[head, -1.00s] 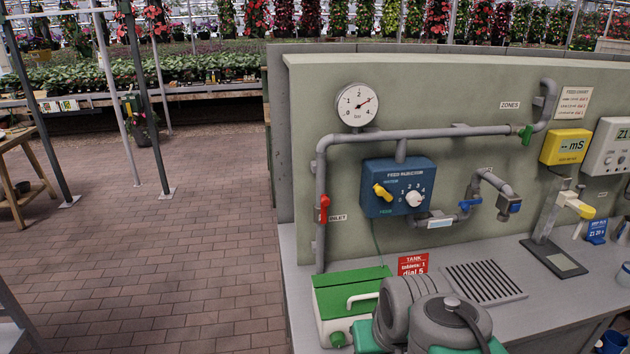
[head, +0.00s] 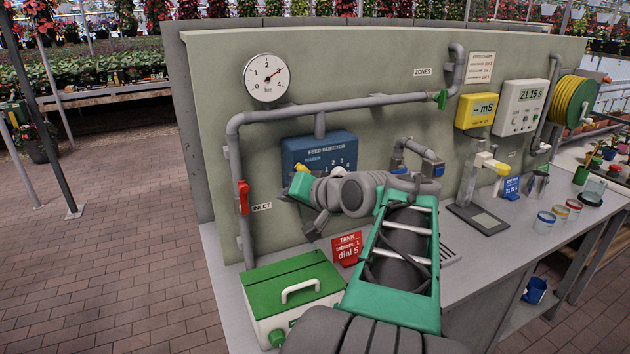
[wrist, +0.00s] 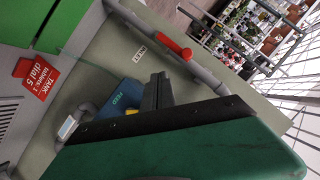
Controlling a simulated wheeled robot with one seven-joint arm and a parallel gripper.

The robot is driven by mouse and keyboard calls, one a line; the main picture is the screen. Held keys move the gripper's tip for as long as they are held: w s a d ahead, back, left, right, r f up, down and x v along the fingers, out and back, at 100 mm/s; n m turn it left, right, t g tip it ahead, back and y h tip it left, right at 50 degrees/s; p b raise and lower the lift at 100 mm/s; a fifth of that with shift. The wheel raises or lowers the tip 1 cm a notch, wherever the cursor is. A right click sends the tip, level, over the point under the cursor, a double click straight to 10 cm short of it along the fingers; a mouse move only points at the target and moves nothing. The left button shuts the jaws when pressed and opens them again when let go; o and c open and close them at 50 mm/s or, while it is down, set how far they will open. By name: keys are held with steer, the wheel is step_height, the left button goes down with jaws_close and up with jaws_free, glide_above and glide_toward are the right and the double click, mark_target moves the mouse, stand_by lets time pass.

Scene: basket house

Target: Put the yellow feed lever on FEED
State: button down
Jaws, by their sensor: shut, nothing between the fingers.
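The blue feed injector box (head: 335,143) is on the panel, with WATER printed above and a numbered dial at its right. My arm covers its lower part in the head view. A small bit of the yellow feed lever (head: 303,167) shows below WATER. In the wrist view, my gripper (wrist: 156,82) is shut and empty, its dark fingers over the blue box. The FEED label (wrist: 124,100) shows beside them, and a bit of the yellow lever (wrist: 132,111) shows at the fingers' edge. The fingers hide the rest, so I cannot tell where the lever points or if they touch it.
A red inlet valve (head: 243,197) is on the grey pipe left of the box. A green-lidded tank (head: 292,290) and a red tank sign (head: 347,248) stand below. A meter stand (head: 480,205) is at the right. Open brick floor lies to the left.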

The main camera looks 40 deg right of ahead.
steer(key=s+d+r+m+t+h+b, duration=0.2)
steer(key=s+d+r+m+t, duration=0.3)
steer(key=s+d, duration=0.55)
steer(key=w+f+n+g+p, duration=0.1)
steer(key=w+f+p, duration=0.1)
steer(key=w, duration=1)
steer(key=shift+w+p, duration=0.35)
steer(key=shift+p, duration=0.35)
steer(key=shift+a+f+b, duration=0.1)
steer(key=shift+f+b, duration=0.15)
steer(key=shift+b, duration=0.2)
